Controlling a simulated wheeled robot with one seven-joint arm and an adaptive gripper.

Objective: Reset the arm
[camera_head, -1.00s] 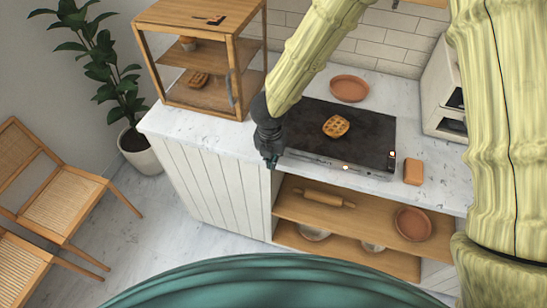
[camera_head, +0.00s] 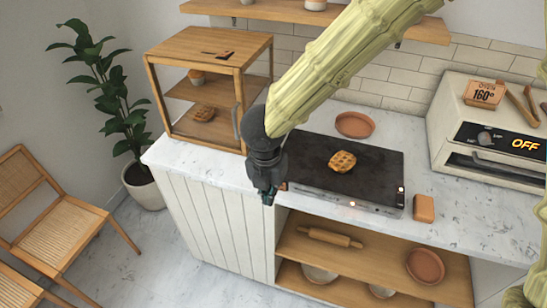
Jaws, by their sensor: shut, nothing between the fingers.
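My gripper (camera_head: 268,196) hangs at the end of my pale green arm, in front of the counter's front edge. Its fingers point down and are shut with nothing between them. It is left of the black griddle (camera_head: 345,170) and overlaps the griddle's left end in the picture. A waffle (camera_head: 342,161) lies on the griddle, apart from my gripper.
A terracotta plate (camera_head: 355,124) lies behind the griddle. An orange block (camera_head: 424,208) and an oven (camera_head: 495,135) reading OFF stand right. Shelves below hold a rolling pin (camera_head: 330,237).

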